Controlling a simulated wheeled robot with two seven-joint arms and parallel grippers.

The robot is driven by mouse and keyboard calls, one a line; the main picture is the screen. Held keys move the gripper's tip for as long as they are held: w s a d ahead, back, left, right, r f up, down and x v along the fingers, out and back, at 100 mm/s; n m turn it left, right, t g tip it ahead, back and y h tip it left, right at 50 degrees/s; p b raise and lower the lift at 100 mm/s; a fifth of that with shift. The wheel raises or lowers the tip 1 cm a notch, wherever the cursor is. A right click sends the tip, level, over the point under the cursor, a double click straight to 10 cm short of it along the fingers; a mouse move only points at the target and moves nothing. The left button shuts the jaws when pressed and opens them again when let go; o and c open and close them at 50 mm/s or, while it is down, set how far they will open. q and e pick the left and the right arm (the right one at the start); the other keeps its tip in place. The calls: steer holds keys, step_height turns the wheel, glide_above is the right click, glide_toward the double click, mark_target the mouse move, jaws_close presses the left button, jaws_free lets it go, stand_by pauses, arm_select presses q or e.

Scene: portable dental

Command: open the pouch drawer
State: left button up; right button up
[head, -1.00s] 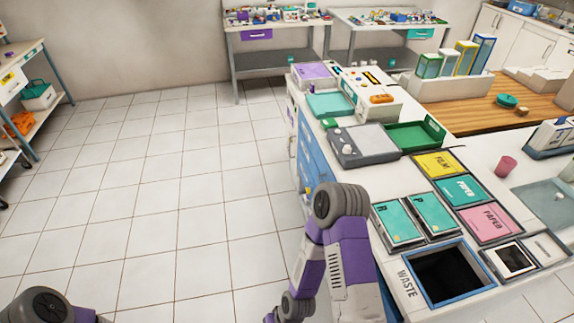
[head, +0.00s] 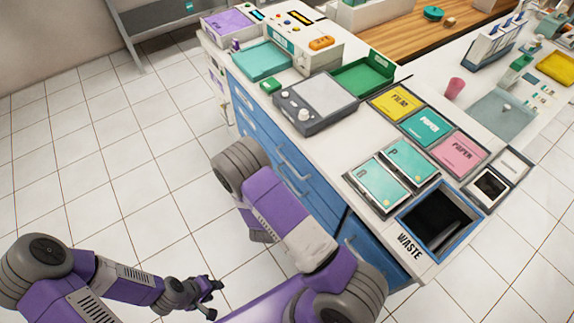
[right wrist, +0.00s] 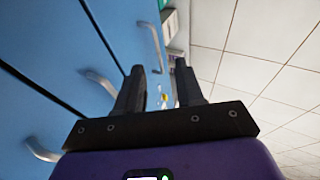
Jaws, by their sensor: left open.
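The blue drawer fronts (head: 262,125) with pale bar handles line the cabinet side in the head view. They look shut, and no readable label shows which is the pouch drawer. In the right wrist view, blue fronts (right wrist: 55,75) fill the left side, with handles (right wrist: 100,82) running along them. My right gripper (right wrist: 160,88) is open, its two dark fingers apart with nothing between them, beside the drawer fronts and not on a handle. My right arm hides part of the drawers in the head view. My left gripper (head: 212,290) is open and empty over the floor.
The counter holds a grey scale-like device (head: 318,100), a green tray (head: 365,77), teal boxes (head: 380,185) and a waste bin opening (head: 440,215). The tiled floor (head: 90,150) left of the cabinet is clear.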

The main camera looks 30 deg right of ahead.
steer(key=w+d+r+n+t+h, duration=0.1)
steer(key=w+r+t+h, duration=0.1)
steer(key=w+r+h, duration=0.35)
steer(key=w+d+r+n+t+h, duration=0.1)
steer(key=w+r+n+t+h, duration=0.15)
steer(key=r, duration=0.65)
steer(key=w+d+f+g+b, duration=0.1)
steer(key=w+d, duration=0.3)
steer(key=d, duration=0.2)
steer(key=shift+d+f+m, duration=0.2)
steer(key=shift+f+m, duration=0.15)
steer(key=shift+m, duration=0.1)
steer(key=shift+s, duration=0.1)
jaws_close()
